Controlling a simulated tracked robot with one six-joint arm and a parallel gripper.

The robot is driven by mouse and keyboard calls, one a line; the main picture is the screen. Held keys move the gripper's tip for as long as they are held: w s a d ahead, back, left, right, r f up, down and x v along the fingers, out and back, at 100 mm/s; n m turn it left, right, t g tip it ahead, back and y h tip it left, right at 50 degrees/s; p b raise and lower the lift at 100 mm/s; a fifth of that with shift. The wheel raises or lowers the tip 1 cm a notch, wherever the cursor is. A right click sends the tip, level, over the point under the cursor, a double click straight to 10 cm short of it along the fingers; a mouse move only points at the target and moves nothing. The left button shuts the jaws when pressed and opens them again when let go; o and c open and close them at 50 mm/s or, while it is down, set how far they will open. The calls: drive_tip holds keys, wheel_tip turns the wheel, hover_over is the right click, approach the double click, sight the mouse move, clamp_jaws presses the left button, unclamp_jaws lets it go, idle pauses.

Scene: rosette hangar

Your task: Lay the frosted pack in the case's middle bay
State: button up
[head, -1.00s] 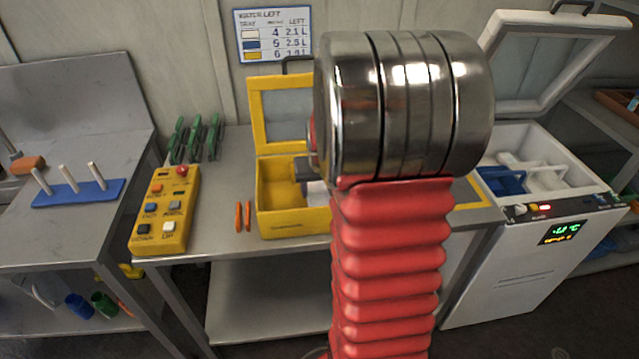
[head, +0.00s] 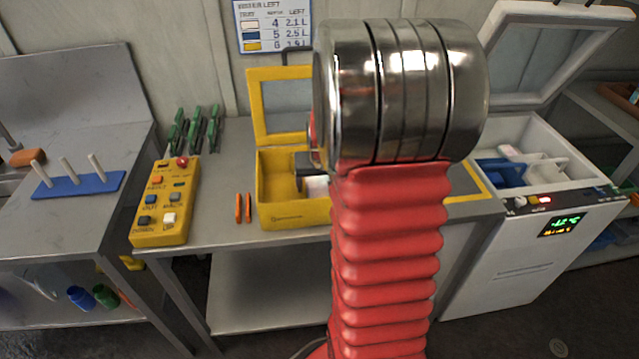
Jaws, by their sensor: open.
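The yellow case (head: 285,217) stands with its lid (head: 252,105) up on the bench. Its left part looks empty; my arm hides its right part and most of its inside. A small pale block (head: 316,186) shows low in the case beside my arm. It may be the frosted pack, but only its left end shows. A dark grey finger of my gripper (head: 304,168) shows in the case just above and left of the block. The rest of my gripper is behind my arm. It is open. I cannot tell whether it touches the block.
The open white freezer (head: 535,225) at right holds a blue tray (head: 500,173) and pale trays. A blue peg rack (head: 78,187) sits on the left bench.

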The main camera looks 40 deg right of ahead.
drive_tip(key=v, duration=1.3)
drive_tip(key=shift+s+r, duration=0.15)
drive_tip(key=shift+r, duration=0.2)
drive_tip(key=shift+a, duration=0.1)
idle(0.7)
drive_tip(key=s+a+r+n+t+y, duration=0.1)
drive_tip(key=s+a, duration=0.4)
drive_tip(key=a, duration=0.9)
drive_tip(key=s+a+r+n+t+y, duration=0.1)
drive_tip(key=s+a+n, duration=0.4)
drive_tip(key=a, duration=0.9)
drive_tip(key=shift+s+r+n+y, duration=0.3)
drive_tip(key=shift+s+r+n, duration=0.1)
drive_tip(key=shift+s+r, duration=0.45)
drive_tip(key=shift+w, duration=0.1)
drive_tip(key=shift+c, duration=0.3)
